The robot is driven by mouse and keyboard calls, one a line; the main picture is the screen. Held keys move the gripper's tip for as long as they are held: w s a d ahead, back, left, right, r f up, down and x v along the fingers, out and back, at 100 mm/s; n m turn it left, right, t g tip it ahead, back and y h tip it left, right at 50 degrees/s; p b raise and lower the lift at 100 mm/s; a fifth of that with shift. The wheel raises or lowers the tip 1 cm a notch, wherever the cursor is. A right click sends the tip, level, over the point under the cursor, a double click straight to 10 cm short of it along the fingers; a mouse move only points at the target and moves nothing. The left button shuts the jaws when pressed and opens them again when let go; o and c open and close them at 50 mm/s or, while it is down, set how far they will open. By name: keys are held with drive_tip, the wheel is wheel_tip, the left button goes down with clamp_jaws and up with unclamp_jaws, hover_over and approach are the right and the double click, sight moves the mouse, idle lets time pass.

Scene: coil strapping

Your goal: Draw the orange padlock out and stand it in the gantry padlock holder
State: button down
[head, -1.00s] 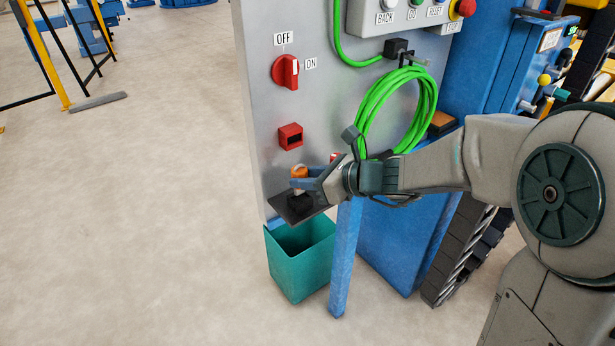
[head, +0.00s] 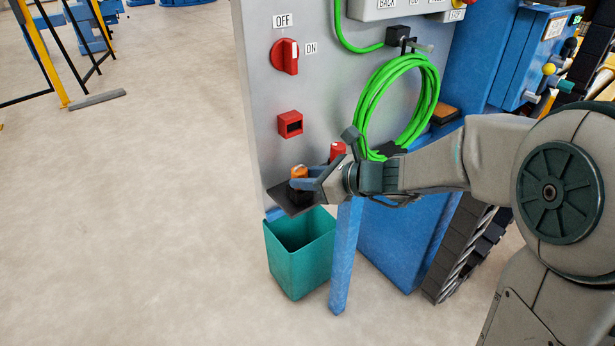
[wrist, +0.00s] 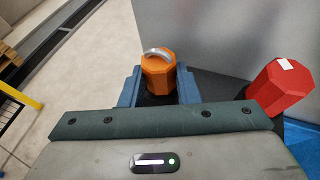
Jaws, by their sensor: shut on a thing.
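The orange padlock (head: 299,172) stands upright between the two blue fingers of my gripper (head: 304,183). The wrist view shows the padlock (wrist: 158,75) with its silver shackle on top and a finger against each side. My gripper is shut on it. A black holder (head: 297,192) on a small dark shelf is directly under the padlock. The padlock's lower end meets or enters this holder; I cannot tell how deep it is. The fingers hide part of the joint.
A red padlock (wrist: 281,87) with a white label stands close to the right, also in the head view (head: 337,150). A red box (head: 290,124) and a red switch (head: 285,56) are on the grey panel. A green bin (head: 300,262) stands below; a green cable coil (head: 372,105) hangs right.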

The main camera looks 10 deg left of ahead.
drive_tip(key=shift+f, duration=0.25)
drive_tip(key=c, duration=1)
unclamp_jaws()
drive_tip(key=shift+r, duration=0.1)
drive_tip(key=v, duration=1.4)
drive_tip(key=s+d+f+n+g+h, duration=0.3)
drive_tip(key=s+d+f+n+h, duration=0.35)
drive_tip(key=s+n, duration=0.5)
drive_tip(key=s+d+f+n+t+h, duration=0.1)
drive_tip(key=s+d+f+n+h, duration=0.1)
drive_tip(key=d+n+h, duration=0.4)
drive_tip(key=s+d+n, duration=0.1)
drive_tip(key=d+n, duration=0.2)
drive_tip(key=n, duration=0.1)
drive_tip(key=shift+t, duration=0.3)
